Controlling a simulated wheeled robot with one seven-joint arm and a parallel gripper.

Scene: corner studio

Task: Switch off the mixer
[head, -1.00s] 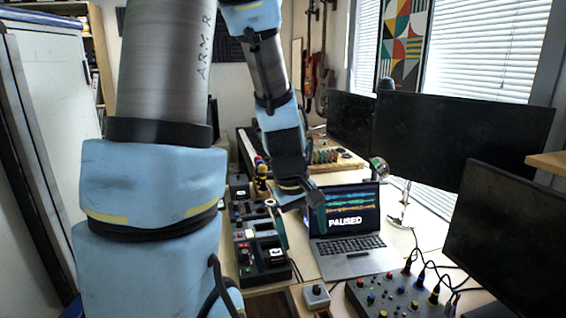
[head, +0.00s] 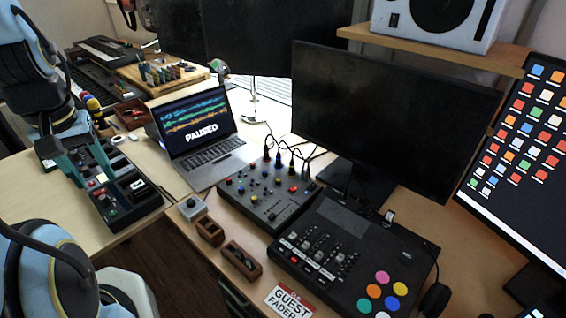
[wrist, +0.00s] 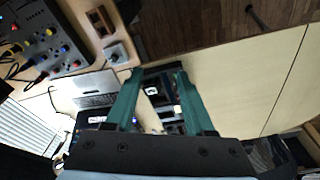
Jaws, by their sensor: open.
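A black mixer-like console (head: 350,260) with faders and coloured round pads sits on the desk at the lower middle of the head view. Left of it is a black knob box (head: 262,196) with cables plugged in; it also shows in the wrist view (wrist: 45,42). I cannot tell for certain which is the mixer, and no power switch is clearly readable. My gripper (head: 98,176) is open and empty, its teal fingers pointing down over a long black button panel (head: 128,200) at the left. In the wrist view, that panel lies partly between my gripper's fingertips (wrist: 157,76).
A laptop (head: 205,150) reading "PAUSED" stands behind the knob box. A small grey button box (head: 193,208), two wooden trays (head: 242,262) and a "GUEST FADER" card (head: 288,301) lie along the front. Monitors (head: 390,120) stand behind. Bare desk (head: 35,190) lies at left.

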